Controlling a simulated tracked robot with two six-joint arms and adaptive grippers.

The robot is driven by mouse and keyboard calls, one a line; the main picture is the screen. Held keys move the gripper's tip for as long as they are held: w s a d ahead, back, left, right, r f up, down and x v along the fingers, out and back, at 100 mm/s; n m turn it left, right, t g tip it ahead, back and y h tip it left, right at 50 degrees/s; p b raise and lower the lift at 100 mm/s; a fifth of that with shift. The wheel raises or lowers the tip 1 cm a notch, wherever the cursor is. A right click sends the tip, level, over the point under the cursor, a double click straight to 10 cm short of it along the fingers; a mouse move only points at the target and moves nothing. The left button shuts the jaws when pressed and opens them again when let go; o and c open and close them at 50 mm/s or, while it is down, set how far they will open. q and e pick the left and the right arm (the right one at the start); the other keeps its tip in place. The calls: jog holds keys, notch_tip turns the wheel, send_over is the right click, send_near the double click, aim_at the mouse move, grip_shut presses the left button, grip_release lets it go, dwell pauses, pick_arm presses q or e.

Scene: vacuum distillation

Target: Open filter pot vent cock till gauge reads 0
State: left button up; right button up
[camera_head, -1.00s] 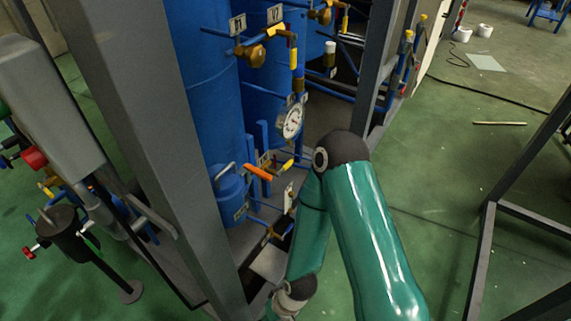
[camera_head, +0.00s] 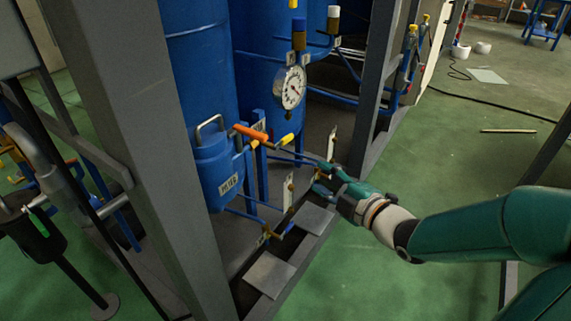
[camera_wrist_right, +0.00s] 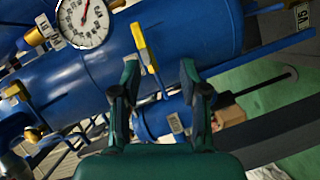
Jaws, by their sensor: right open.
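The filter pot (camera_head: 215,172) is a small blue vessel with a bail handle and a label, low in front of a tall blue tank. An orange lever handle (camera_head: 251,133) and a yellow-tipped lever (camera_head: 286,140) sit beside its top; I cannot tell which is the vent cock. The round white gauge (camera_head: 292,87) hangs above them and also shows in the wrist view (camera_wrist_right: 83,20), its number too small to read. My right gripper (camera_head: 321,177) is open and empty, right of the levers. In the wrist view a yellow lever (camera_wrist_right: 147,50) stands beyond its fingers (camera_wrist_right: 160,75). My left gripper is out of view.
A grey frame post (camera_head: 160,150) stands left of the pot and another post (camera_head: 375,85) behind to the right. Blue pipes and white tag plates (camera_head: 289,192) lie close to my gripper. The green floor (camera_head: 430,160) at right is open.

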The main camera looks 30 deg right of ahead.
aim_at(289, 140)
jog(key=w+n, duration=0.1)
jog(key=w, duration=0.4)
jog(key=w+r, duration=0.1)
jog(key=w, duration=0.4)
jog(key=w+n+t, duration=0.1)
jog(key=w, duration=0.4)
jog(key=shift+d+r+n+b, duration=0.25)
jog(key=shift+r+n+b, duration=0.05)
jog(key=shift+r+b, duration=0.1)
